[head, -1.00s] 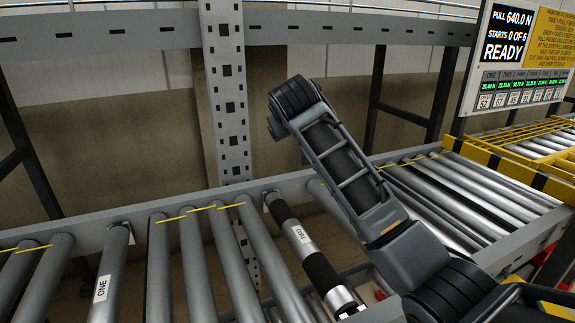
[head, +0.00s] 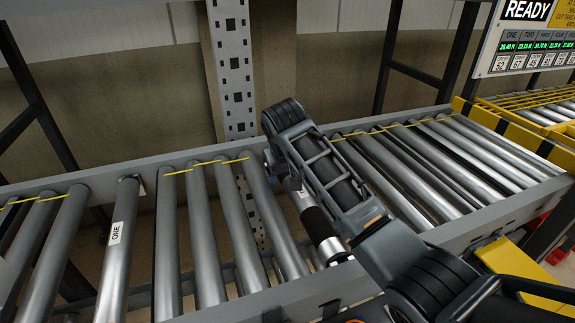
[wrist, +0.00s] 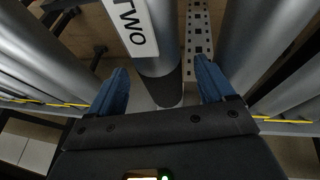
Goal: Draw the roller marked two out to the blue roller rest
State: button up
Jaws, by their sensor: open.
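The roller marked two (head: 318,228) lies in the conveyor frame, grey with black bands and a white label. My arm hides much of it in the head view. In the wrist view the roller (wrist: 158,68) runs between the two blue fingers of my gripper (wrist: 161,66), its "TWO" label near the top. The fingers are apart, one on each side of the roller, with visible gaps and no clear contact. Their height over it is hard to tell. No blue roller rest is in view.
The roller marked one (head: 118,245) lies to the left, with several plain grey rollers (head: 205,240) between. More rollers (head: 420,165) lie to the right. A grey frame rail (head: 75,183) runs behind them. A yellow-black barrier (head: 515,135) and a sign board (head: 530,40) stand at right.

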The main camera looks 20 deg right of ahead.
jog(key=shift+w+d+f, duration=0.1)
jog(key=shift+w+f, duration=0.15)
jog(key=shift+f, duration=0.3)
jog(key=c, duration=1.5)
jog(key=o, duration=0.9)
jog(key=c, duration=0.7)
jog(key=shift+o, duration=0.2)
jog(key=shift+r, duration=0.15)
jog(key=shift+r+p, duration=1.95)
jog(key=shift+p, duration=0.1)
jog(key=shift+r, duration=0.1)
